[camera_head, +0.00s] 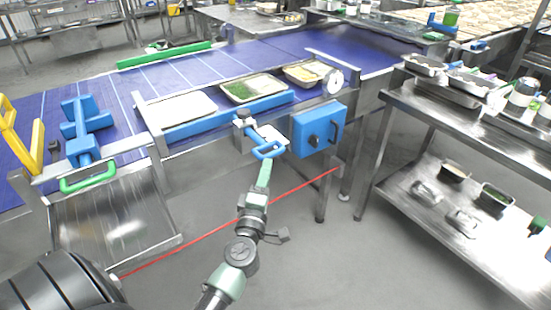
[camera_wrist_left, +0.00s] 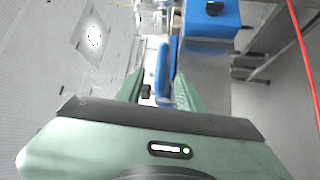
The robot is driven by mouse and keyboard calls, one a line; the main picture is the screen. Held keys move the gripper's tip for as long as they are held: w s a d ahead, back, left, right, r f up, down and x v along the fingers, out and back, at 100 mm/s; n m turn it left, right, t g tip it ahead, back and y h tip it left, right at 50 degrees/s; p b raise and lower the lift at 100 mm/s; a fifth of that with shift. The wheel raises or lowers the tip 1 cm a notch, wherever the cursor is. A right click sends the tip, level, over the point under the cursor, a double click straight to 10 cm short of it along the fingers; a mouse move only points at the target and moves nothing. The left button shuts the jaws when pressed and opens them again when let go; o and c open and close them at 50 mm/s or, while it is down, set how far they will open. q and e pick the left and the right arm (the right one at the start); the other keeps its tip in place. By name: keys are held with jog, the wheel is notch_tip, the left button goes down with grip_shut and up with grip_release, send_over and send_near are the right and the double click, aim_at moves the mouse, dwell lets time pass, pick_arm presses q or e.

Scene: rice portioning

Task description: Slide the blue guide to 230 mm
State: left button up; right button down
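The blue guide (camera_head: 225,118) is a long blue bar along the near side of the conveyor, beside the trays. A blue loop handle (camera_head: 268,151) sticks out from its front, by a grey clamp block (camera_head: 243,118). My left gripper (camera_head: 264,166) is at this handle, reaching up from below. In the left wrist view the blue handle (camera_wrist_left: 163,70) shows between the two green fingers (camera_wrist_left: 158,88), which stand apart with a gap beside the handle. Firm contact cannot be made out. No millimetre scale is readable. My right gripper is not in view.
A blue box with a black knob (camera_head: 313,137) sits close right of the handle. Several trays, one with green food (camera_head: 252,89), lie on the blue belt. Another blue fixture with a green handle (camera_head: 88,178) is at left. A steel shelf table (camera_head: 400,110) stands at right.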

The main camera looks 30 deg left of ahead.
aim_at(271, 153)
pick_arm(q)
jog(key=x, duration=0.7)
grip_shut()
jog(key=shift+f, duration=0.15)
dwell(1.2)
